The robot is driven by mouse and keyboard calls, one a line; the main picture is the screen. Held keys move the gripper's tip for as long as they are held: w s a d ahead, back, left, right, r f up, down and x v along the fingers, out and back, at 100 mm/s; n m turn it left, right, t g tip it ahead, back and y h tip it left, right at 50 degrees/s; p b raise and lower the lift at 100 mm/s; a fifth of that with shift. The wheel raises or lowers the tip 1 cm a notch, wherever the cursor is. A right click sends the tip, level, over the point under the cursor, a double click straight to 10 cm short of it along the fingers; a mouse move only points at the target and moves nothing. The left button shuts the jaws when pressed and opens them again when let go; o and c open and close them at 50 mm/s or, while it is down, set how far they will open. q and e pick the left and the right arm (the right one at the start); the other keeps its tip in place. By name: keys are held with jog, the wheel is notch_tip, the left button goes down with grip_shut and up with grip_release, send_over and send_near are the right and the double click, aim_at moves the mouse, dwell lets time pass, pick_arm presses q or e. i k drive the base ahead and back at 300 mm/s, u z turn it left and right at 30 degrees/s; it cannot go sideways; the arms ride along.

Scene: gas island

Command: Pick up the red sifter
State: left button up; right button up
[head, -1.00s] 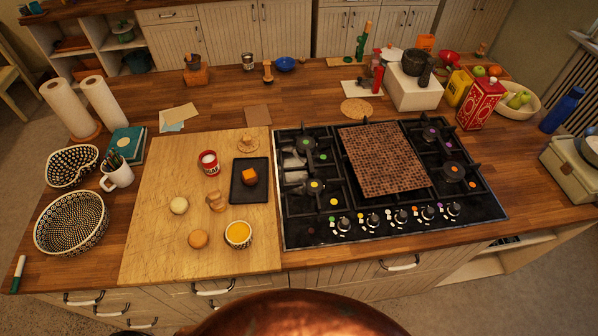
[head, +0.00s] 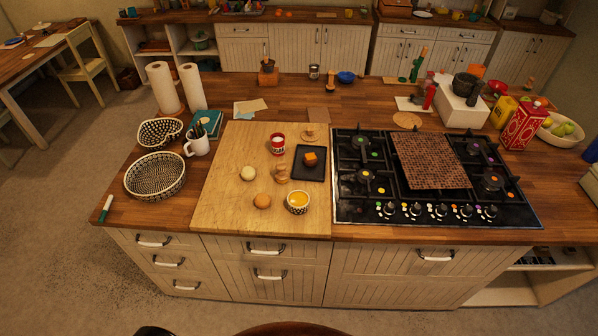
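I cannot tell for sure which thing is the red sifter. A small red and white cylinder (head: 278,144) stands upright on the wooden board (head: 220,205), near its back right part. A tall red bottle-like thing (head: 429,98) stands behind the hob. A red bowl-like thing (head: 498,87) sits at the back right, partly hidden. Neither of my grippers is in view.
A black hob (head: 365,212) with a brown mosaic slab (head: 430,162) lies right of the board. A black tray (head: 308,164), a patterned cup (head: 298,202) and several small items share the board. Two patterned bowls (head: 155,176) stand left. Floor before the island looks clear.

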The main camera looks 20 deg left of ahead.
aim_at(278, 140)
jog(key=u, duration=0.7)
jog(key=i, duration=1)
